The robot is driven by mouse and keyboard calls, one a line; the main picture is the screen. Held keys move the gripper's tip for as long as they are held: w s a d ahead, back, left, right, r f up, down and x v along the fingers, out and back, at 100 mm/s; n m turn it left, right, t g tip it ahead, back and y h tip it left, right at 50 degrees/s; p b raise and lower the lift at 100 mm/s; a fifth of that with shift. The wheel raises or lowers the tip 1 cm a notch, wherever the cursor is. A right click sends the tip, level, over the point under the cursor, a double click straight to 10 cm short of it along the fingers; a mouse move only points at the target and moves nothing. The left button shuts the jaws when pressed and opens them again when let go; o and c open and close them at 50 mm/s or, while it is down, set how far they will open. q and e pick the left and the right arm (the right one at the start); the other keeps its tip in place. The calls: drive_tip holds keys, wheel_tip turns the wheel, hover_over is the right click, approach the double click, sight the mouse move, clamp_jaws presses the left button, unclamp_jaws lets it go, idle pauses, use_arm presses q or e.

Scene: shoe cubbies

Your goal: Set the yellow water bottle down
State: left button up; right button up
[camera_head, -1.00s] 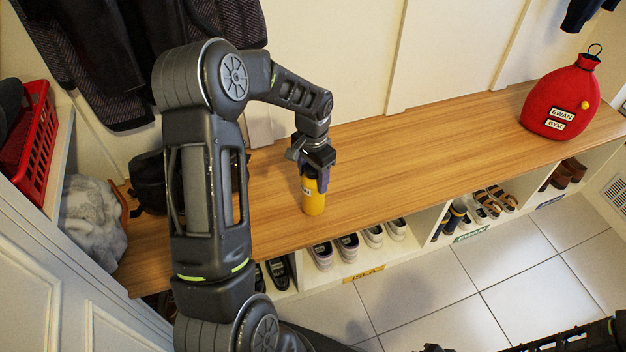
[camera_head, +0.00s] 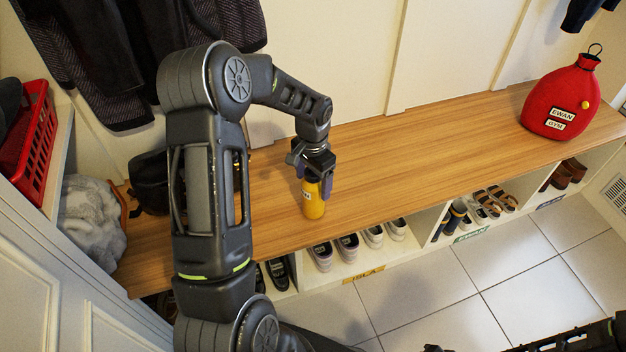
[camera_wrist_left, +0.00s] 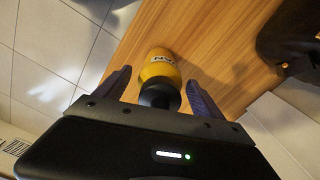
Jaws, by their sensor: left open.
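The yellow water bottle (camera_head: 314,206) stands upright on the wooden bench top (camera_head: 400,150), close to its front edge. It has a dark cap and a pale label. My left gripper (camera_head: 318,186) is over the bottle's top, its fingers apart on either side of it. In the left wrist view the bottle (camera_wrist_left: 158,68) sits between the two spread fingers (camera_wrist_left: 158,92), with a visible gap on each side. My right gripper cannot be made out; only dark parts of mine show at the bottom right.
A red gym bag (camera_head: 560,103) stands at the bench's right end. A black bag (camera_head: 150,182) and a grey fluffy item (camera_head: 92,222) are at the left. A red basket (camera_head: 38,145) is above them. Shoes fill cubbies below. The bench's middle is clear.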

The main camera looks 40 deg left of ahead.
use_arm(q)
drive_tip(key=shift+r, duration=0.1)
wheel_tip(320, 180, up, 12)
drive_tip(key=shift+r+p, duration=0.1)
drive_tip(key=shift+p, duration=0.75)
idle(0.4)
